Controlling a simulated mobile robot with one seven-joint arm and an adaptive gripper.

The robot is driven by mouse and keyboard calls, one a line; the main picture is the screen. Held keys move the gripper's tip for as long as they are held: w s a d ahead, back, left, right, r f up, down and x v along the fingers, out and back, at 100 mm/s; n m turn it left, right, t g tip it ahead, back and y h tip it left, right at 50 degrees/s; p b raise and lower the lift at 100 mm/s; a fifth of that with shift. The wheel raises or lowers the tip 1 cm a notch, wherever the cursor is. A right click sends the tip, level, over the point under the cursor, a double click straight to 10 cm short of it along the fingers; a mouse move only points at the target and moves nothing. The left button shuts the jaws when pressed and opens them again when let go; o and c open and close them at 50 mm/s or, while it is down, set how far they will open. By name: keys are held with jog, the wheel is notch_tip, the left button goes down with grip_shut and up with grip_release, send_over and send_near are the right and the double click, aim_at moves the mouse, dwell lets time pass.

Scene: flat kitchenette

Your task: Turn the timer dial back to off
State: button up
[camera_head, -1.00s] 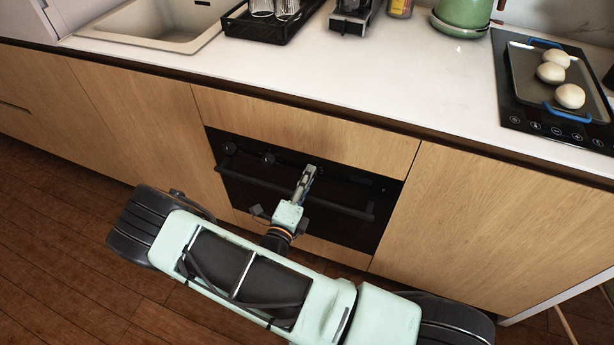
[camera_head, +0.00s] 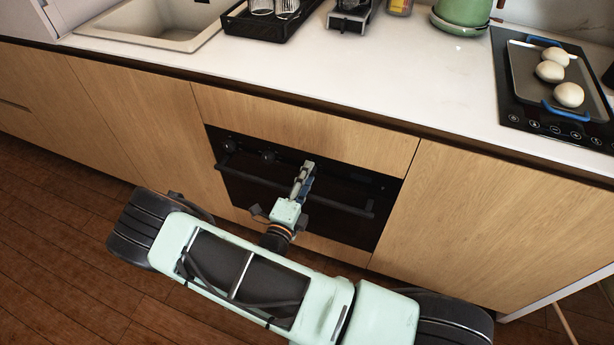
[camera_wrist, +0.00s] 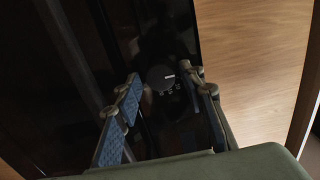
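The oven (camera_head: 290,180) is black and built in under the counter. A round black dial (camera_wrist: 160,77) with a small pale mark on its right edge shows in the wrist view on the dark panel. Small pale print lies near it. I take it for the timer dial, but cannot read its label. My gripper (camera_wrist: 162,82) is open, its two blue-padded fingers on either side of the dial with gaps showing. I cannot tell how far the tips are from the panel. In the head view my gripper (camera_head: 306,170) covers that part of the panel.
Two other black knobs, the far-left one (camera_head: 228,146) and its neighbour (camera_head: 267,155), sit left of my gripper. The oven handle bar (camera_head: 345,208) runs below the panel. A wooden front (camera_head: 310,125) lies above it. The counter edge (camera_head: 400,122) juts over the cabinets.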

jog(key=shift+o, duration=0.4)
jog(key=shift+s, duration=0.1)
jog(key=v, duration=1.1)
jog(key=shift+s+a, duration=0.15)
jog(key=shift+s, duration=0.25)
jog(key=shift+r, duration=0.1)
